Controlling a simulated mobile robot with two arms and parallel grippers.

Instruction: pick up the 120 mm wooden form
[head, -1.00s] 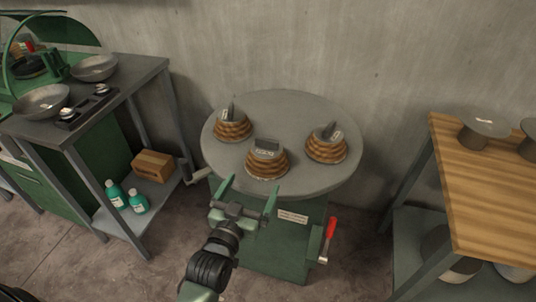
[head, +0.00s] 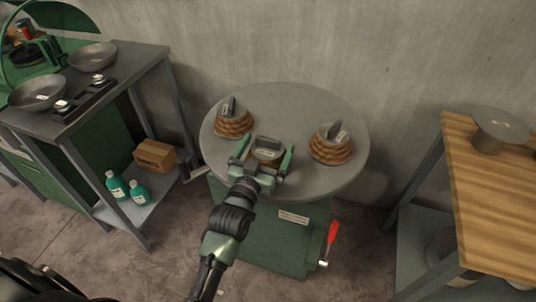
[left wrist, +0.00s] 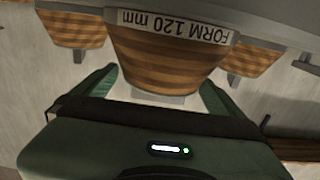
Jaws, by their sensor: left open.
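The 120 mm wooden form (head: 267,154) is the middle, nearest one of three stepped brown forms on the round grey table (head: 290,100). It stands upright with a grey block on top. Its label reads "FORM 120 mm", upside down, in the left wrist view (left wrist: 170,60). My left gripper (head: 266,149) is open, its green fingers to either side of this form in the head view. In the left wrist view the form lies ahead, between and beyond the fingers; I cannot tell any contact. My left gripper partly hides the form's lower part in the head view. My right gripper is not in view.
Another form (head: 233,123) stands to the back left and one (head: 331,147) to the right, both close by. A red-handled crank (head: 331,232) sticks out at the table's lower right. A wooden bench (head: 490,200) stands right, a dark bench (head: 120,75) left.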

